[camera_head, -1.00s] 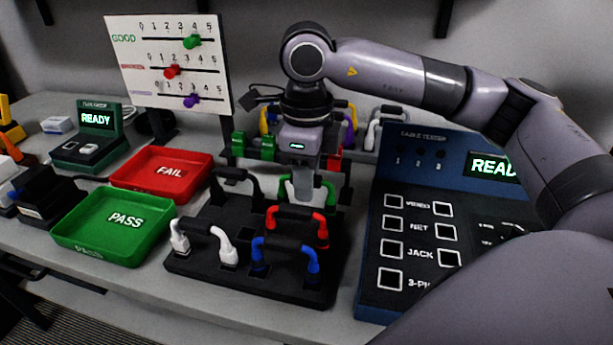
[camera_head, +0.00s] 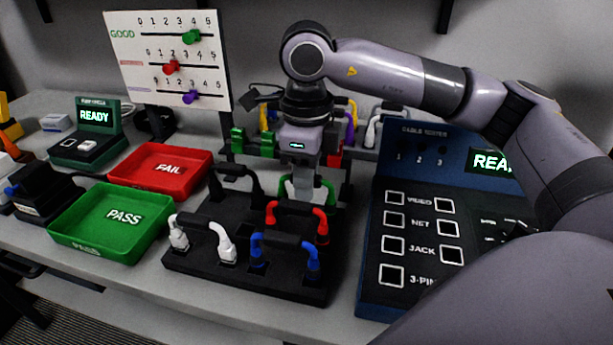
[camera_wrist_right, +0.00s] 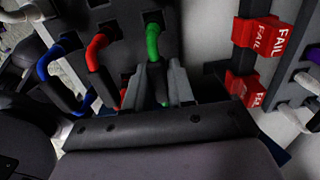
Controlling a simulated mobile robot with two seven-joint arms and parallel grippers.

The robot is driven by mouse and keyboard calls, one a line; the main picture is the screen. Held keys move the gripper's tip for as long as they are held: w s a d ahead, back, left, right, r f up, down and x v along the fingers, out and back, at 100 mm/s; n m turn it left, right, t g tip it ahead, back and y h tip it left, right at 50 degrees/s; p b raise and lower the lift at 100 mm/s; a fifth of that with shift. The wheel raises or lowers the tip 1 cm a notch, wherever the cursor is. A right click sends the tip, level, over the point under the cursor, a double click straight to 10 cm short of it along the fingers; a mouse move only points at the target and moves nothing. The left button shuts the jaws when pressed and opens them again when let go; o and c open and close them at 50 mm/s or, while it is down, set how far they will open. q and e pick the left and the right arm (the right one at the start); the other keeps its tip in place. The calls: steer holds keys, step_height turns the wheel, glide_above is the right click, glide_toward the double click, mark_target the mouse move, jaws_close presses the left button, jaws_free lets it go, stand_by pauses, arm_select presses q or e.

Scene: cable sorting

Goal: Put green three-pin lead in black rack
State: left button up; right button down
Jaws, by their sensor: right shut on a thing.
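The green three-pin lead (camera_head: 329,190) is at the back right of the black rack (camera_head: 190,262) in the head view. It also shows in the right wrist view (camera_wrist_right: 153,45), with its green end at a socket in the rack. My right gripper (camera_head: 302,190) comes down from above, shut on the lead's dark middle. In the wrist view its grey fingers (camera_wrist_right: 160,88) stand on either side of the lead. Whether the lead's pins are fully seated is hidden. My left gripper is not in view.
The same rack holds a red lead (camera_head: 321,226), a blue lead (camera_head: 312,258), a white lead (camera_head: 178,236) and a black lead (camera_head: 256,188). A green PASS tray (camera_head: 75,238) and a red FAIL tray (camera_head: 140,165) lie left. A blue cable tester (camera_head: 375,270) stands right. More leads hang behind.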

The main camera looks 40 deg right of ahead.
stand_by(0.3)
steer(key=shift+c, duration=1.6)
jaws_free()
steer(key=shift+r+p, duration=2.85)
steer(key=shift+r, duration=1.15)
steer(key=shift+f, duration=0.1)
